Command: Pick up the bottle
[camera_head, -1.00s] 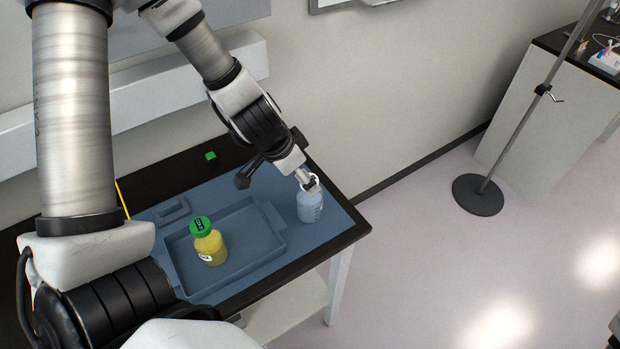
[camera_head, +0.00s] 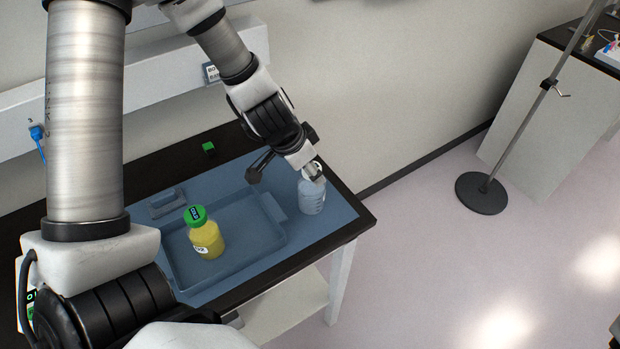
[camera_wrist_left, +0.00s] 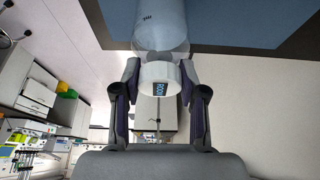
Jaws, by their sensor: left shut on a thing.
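A clear, bluish bottle (camera_head: 311,199) with a white cap stands upright at the right end of the blue mat (camera_head: 335,222). My left gripper (camera_head: 313,172) reaches down to it from above and is shut on its white cap. The left wrist view shows the cap (camera_wrist_left: 159,78) between the two fingers (camera_wrist_left: 159,100), with the clear body beyond it. I cannot tell any gap under the bottle. A second bottle (camera_head: 208,241), with yellow contents and a green cap, stands in the blue tray (camera_head: 262,250). My right gripper is not in view.
A small green block (camera_head: 208,148) lies on the black table top (camera_head: 190,160) behind the mat. A grey-blue holder (camera_head: 166,203) sits behind the tray. A wall is close behind the table. A pole on a round black base (camera_head: 481,194) stands on the floor to the right.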

